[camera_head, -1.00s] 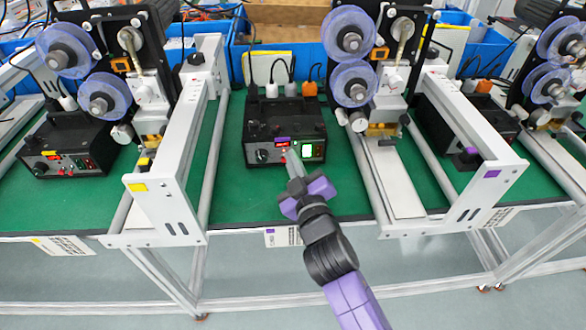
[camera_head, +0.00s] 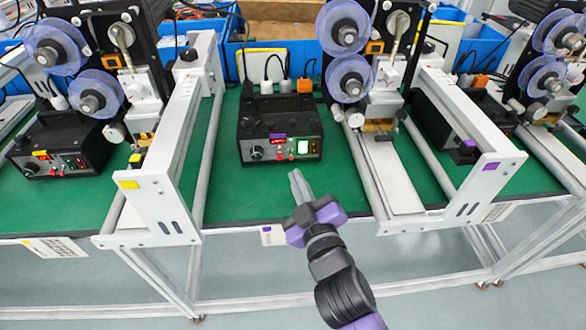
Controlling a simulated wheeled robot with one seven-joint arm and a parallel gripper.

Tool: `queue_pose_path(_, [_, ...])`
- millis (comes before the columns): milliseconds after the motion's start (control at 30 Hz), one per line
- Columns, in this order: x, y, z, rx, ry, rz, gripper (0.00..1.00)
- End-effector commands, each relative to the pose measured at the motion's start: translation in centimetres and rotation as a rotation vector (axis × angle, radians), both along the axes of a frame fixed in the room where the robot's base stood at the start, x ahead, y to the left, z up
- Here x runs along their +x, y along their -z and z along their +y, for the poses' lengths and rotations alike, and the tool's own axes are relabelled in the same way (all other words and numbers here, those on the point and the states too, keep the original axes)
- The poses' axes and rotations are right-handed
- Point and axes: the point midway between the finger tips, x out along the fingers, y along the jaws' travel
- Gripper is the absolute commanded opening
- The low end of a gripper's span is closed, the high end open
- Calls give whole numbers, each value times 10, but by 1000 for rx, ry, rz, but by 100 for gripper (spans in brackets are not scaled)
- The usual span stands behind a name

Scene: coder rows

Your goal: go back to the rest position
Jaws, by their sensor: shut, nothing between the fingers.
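My gripper (camera_head: 297,178) is shut and empty. Its grey fingers point up toward the black control box (camera_head: 280,125) in the middle, with a gap between the fingertips and the box front. My purple and black wrist runs down to the bottom edge of the picture. The box has a knob, a red display, red buttons and a lit green-white switch (camera_head: 303,147) on its front.
White machine frames (camera_head: 165,190) (camera_head: 470,185) stand left and right of the box, with blue-clear reels (camera_head: 350,80) above. Another black box (camera_head: 60,150) sits at the left. The green bench top (camera_head: 240,190) before the middle box is bare. Blue bins line the back.

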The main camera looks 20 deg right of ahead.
Motion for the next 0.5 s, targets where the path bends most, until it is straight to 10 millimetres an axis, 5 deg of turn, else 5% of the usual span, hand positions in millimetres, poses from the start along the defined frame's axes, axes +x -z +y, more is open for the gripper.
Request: queue_pose_path(500, [-11, 0, 1, 0, 0, 0, 0])
